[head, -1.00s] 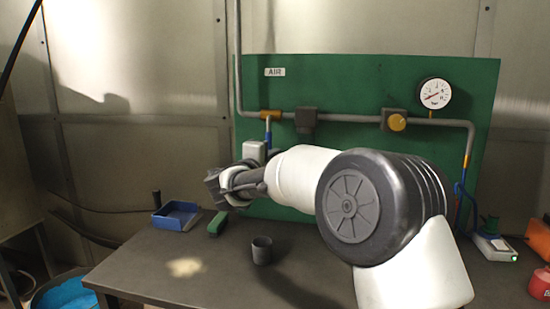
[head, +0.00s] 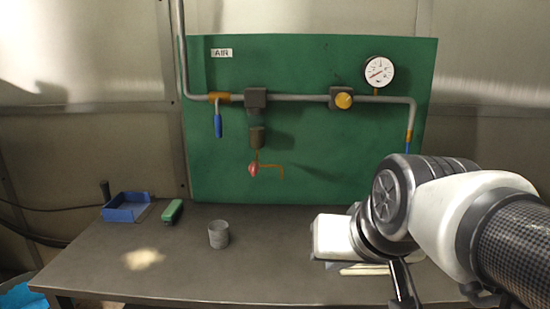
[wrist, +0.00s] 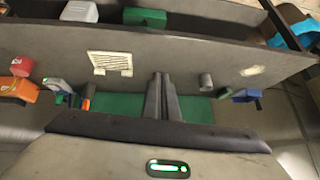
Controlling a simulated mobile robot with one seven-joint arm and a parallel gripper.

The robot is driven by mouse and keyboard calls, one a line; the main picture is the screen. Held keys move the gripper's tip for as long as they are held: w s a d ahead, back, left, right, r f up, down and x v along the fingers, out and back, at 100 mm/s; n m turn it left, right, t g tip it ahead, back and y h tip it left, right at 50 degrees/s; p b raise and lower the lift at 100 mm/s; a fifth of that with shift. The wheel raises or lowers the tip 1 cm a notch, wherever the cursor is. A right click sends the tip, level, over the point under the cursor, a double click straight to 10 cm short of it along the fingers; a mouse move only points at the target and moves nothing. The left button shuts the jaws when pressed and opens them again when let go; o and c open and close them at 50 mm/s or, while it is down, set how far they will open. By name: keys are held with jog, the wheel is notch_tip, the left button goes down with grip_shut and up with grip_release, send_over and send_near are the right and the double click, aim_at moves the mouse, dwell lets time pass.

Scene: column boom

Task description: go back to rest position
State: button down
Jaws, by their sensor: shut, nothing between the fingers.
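My arm (head: 440,215) is folded at the right of the head view, in front of the bench's right side. My gripper (wrist: 160,76) shows in the wrist view with its two dark fingers together and nothing between them. In the head view its fingers cannot be made out clearly. The green panel (head: 320,150) behind carries a pipe, a blue valve handle (head: 218,126) hanging down, a yellow knob (head: 344,101), a gauge (head: 379,72) and a small red part (head: 254,169) under the filter. My gripper appears clear of the panel.
The grey bench (head: 200,275) holds a grey cup (head: 219,234), a green block (head: 172,211) and a blue tray (head: 126,208). In the wrist view a red object (wrist: 21,66) and an orange box (wrist: 18,88) lie at the left. The bench's front left is mostly clear.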

jog(key=s+d+f+g+h, duration=0.15)
jog(key=s+d+f, duration=0.25)
jog(key=s, duration=0.4)
notch_tip(320, 180, up, 18)
jog(key=p, duration=1.7)
jog(key=shift+w+f, duration=0.25)
jog(key=shift+w, duration=0.2)
jog(key=shift+g, duration=0.25)
